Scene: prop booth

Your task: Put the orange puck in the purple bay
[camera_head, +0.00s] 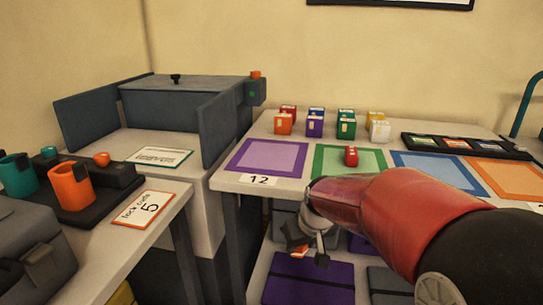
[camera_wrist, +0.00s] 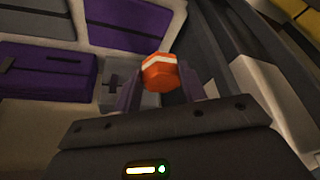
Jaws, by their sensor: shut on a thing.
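The orange puck (camera_wrist: 160,72), with a white band, is held between the two fingers of my gripper (camera_wrist: 160,84) in the wrist view. In the head view my gripper (camera_head: 308,252) hangs below the level of the table top, in front of its edge, and a bit of the orange puck (camera_head: 299,251) shows at its tip. The purple bay (camera_head: 268,158), a purple-bordered square with a "12" label at its front, lies on the table, up and left of my gripper. It is bare.
A green square (camera_head: 335,163) with a red block (camera_head: 351,156) on it, a blue square (camera_head: 436,173) and an orange one adjoin. Several coloured blocks (camera_head: 315,122) stand behind. A purple bin (camera_head: 308,280) is below, near my gripper. Orange and teal cups stand left.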

